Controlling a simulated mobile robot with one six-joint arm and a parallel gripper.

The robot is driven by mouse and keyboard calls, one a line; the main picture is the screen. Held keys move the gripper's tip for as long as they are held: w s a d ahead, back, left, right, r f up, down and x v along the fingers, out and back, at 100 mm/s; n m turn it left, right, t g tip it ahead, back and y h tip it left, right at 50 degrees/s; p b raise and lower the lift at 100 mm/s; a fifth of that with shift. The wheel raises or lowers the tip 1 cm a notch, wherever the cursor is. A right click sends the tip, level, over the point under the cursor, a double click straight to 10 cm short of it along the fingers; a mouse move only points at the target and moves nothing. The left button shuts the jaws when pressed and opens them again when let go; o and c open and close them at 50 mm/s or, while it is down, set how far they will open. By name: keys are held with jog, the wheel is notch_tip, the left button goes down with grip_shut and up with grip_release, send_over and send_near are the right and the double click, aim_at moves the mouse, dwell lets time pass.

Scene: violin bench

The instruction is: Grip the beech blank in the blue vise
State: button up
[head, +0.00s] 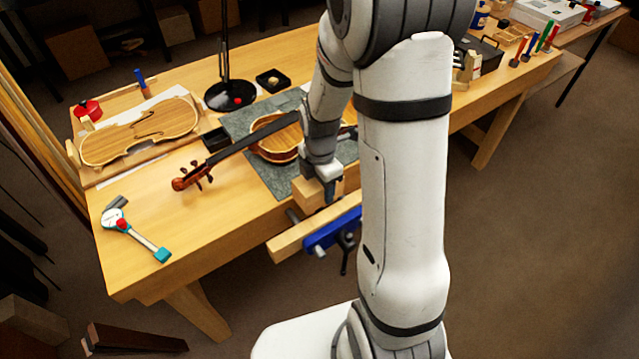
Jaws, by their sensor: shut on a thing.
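The blue vise (335,230) is mounted at the front edge of the bench, with a long pale wooden jaw (290,242) facing outward. The beech blank (307,196) is a pale wooden block at the bench edge, just behind and above that jaw. My gripper (328,195) points down over the vise and is shut on the blank. I cannot tell whether the blank sits between the jaws or touches them. My arm hides the right end of the vise and part of the blank.
A violin (272,140) lies on a grey mat (262,172) close behind my gripper. A violin body on a board (140,135), a lamp (230,95) and a teal-and-white tool (135,232) are on the bench. The bench front left is mostly clear.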

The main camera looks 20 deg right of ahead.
jog(key=shift+f+b, duration=0.9)
jog(key=shift+f, duration=0.15)
dwell(0.4)
jog(key=o, duration=1.3)
jog(key=shift+r, duration=0.1)
jog(key=shift+c, duration=0.2)
jog(key=shift+w, duration=0.1)
jog(key=shift+r, duration=0.3)
jog(key=r, duration=0.7)
jog(key=shift+s, duration=0.3)
